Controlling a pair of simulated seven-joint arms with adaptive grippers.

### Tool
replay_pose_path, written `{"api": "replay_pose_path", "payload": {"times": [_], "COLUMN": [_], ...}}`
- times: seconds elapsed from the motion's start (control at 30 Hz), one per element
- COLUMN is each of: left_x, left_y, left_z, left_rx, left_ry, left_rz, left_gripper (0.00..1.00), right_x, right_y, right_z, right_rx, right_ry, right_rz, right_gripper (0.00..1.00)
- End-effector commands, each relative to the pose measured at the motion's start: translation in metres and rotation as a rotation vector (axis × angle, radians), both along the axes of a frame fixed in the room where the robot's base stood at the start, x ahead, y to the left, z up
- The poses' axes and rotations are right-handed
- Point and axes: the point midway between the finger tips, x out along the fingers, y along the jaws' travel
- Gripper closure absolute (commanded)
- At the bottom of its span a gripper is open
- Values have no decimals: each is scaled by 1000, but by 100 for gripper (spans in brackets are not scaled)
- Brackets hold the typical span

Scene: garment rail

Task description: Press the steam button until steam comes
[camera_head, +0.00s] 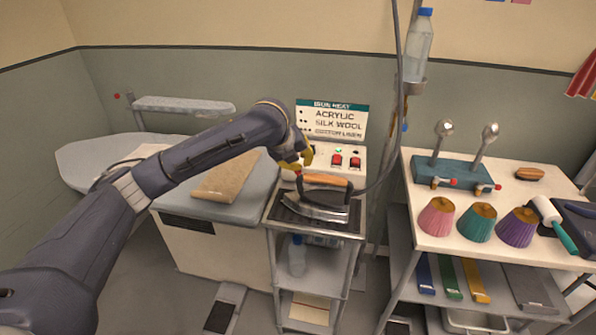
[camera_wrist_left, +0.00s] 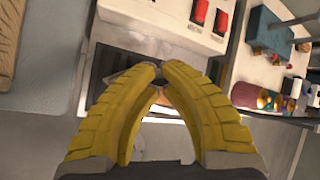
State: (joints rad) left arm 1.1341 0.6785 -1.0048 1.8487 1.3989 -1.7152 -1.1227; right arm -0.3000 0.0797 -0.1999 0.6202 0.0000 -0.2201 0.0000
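The steam iron (camera_head: 314,208) rests on a dark pad on the small metal stand, with its orange-brown handle (camera_head: 325,180) uppermost. Behind it is a white control box (camera_head: 322,158) with two red switches and a small green light. The switches (camera_wrist_left: 200,14) also show in the left wrist view. My left gripper (camera_head: 302,162) is just above and behind the left end of the handle. In the left wrist view its yellow fingers (camera_wrist_left: 160,66) meet at the tips with nothing held. Part of the handle (camera_wrist_left: 176,100) shows beyond them. No separate steam button can be made out, and no steam shows.
A heat sign (camera_head: 333,120) stands behind the control box. A hose hangs from above, beside a water bottle (camera_head: 418,45). A white table (camera_head: 442,242) on the right holds colored cones and metal posts.

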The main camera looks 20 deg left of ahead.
Motion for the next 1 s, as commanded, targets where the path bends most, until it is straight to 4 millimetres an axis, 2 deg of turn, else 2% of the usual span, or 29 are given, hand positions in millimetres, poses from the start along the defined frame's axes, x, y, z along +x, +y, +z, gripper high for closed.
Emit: {"api": "replay_pose_path", "payload": {"times": [0.57,1.0], "left_x": [0,0], "left_y": [0,0], "left_z": [-2,14], "left_rx": [0,2], "left_ry": [1,-1], "left_rz": [0,-1], "left_gripper": [100,100], "right_x": [0,0], "right_y": [0,0], "right_z": [0,0], "right_rx": [0,0], "right_ry": [0,0], "right_rz": [0,0], "right_gripper": [56,56]}}
